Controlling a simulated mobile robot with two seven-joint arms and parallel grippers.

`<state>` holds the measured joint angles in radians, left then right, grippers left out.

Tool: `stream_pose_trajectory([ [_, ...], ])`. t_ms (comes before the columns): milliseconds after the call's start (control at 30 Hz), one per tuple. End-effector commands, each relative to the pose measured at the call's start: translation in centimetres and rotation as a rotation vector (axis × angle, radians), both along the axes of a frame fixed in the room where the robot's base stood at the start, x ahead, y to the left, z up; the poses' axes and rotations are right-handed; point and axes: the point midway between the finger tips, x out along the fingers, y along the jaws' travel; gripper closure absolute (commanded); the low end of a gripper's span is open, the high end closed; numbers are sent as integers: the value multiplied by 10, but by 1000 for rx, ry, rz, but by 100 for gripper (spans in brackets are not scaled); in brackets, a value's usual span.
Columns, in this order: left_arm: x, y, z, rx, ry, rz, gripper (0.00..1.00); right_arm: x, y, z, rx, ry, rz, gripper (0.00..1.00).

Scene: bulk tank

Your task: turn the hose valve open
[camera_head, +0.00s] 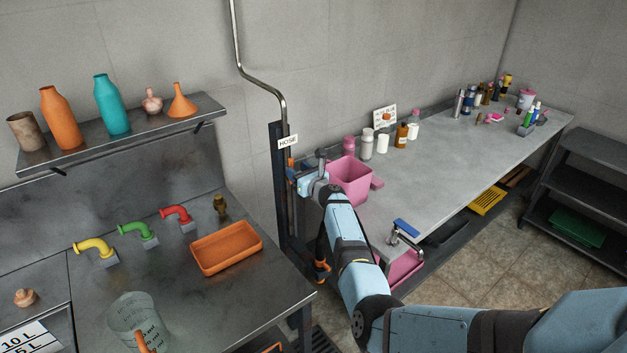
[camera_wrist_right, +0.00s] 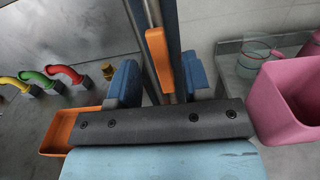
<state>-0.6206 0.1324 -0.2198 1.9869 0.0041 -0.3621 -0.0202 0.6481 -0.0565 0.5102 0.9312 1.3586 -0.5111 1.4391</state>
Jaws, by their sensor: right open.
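The hose valve's orange handle (camera_wrist_right: 159,58) shows in the right wrist view, on the pipe, slanting down between the two blue fingers. A little of the orange handle (camera_head: 291,164) also shows in the head view, just below the white HOSE label (camera_head: 288,142). My right gripper (camera_wrist_right: 160,80) is open, with one finger on each side of the handle. I cannot tell whether either finger touches it. In the head view my right gripper (camera_head: 297,176) is at the dark upright panel (camera_head: 279,205), and my wrist hides part of the valve. My left gripper is out of view.
A pink bin (camera_head: 351,184) stands on the bench just right of my wrist. An orange tray (camera_head: 226,248) and yellow, green and red taps (camera_head: 176,215) are at the left counter. A metal pipe (camera_head: 243,62) runs up the wall.

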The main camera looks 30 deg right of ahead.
Motion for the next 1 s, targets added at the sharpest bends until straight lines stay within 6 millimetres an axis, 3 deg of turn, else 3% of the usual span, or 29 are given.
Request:
stream_pose_trajectory([
  [200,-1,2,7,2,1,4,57,-51,-7,0,-3,1,-2,55],
  [400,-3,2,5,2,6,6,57,-83,-12,0,-1,0,-1,55],
  [600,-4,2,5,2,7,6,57,-95,-14,1,0,-1,-1,55],
  [1000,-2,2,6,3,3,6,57,-95,-14,1,0,-1,-1,55],
])
